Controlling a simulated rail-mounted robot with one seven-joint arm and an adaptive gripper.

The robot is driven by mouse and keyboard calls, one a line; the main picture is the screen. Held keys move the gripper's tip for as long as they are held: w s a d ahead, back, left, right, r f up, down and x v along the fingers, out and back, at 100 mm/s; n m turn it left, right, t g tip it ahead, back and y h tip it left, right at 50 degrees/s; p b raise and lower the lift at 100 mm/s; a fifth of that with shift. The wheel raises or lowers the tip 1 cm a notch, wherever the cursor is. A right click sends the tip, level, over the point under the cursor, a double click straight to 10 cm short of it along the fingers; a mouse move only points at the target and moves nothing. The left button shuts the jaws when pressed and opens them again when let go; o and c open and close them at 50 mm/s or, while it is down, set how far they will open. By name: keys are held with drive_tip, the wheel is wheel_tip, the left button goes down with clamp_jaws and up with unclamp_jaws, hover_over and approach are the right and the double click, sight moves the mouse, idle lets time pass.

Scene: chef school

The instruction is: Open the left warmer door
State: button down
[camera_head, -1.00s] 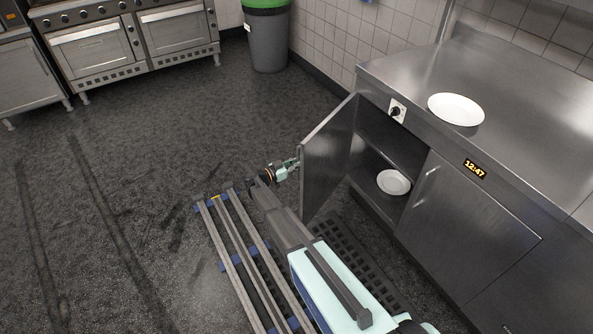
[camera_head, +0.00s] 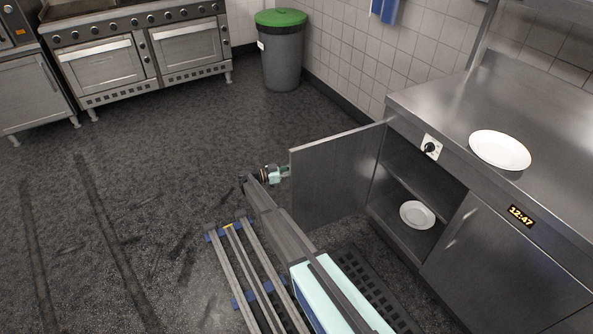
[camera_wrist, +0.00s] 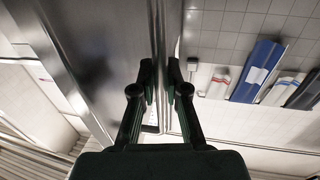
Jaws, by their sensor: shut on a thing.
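The left warmer door (camera_head: 336,176) is a grey metal panel. It stands swung out wide from the warmer cabinet (camera_head: 497,255), and the compartment behind it is open to view. My gripper (camera_head: 284,171) is at the door's free outer edge. In the wrist view the two dark fingers (camera_wrist: 160,80) are shut around a narrow upright metal piece at the door's edge (camera_wrist: 158,45). Whether this is the handle or the panel edge is hard to tell.
A white plate (camera_head: 417,214) lies inside the open compartment. Another white plate (camera_head: 500,149) sits on the steel counter (camera_head: 440,100). A dark knob (camera_head: 430,147) is on the cabinet front. A grey bin with a green lid (camera_head: 281,18) stands by the wall.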

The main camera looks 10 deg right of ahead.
drive_tip(key=shift+s+d, duration=0.1)
drive_tip(key=shift+d, duration=0.1)
drive_tip(key=c, duration=1.2)
unclamp_jaws()
drive_tip(key=shift+d, duration=0.15)
drive_tip(key=shift+a, duration=0.25)
drive_tip(key=a, duration=1.1)
drive_tip(key=shift+s+a, duration=0.35)
drive_tip(key=shift+s, duration=0.05)
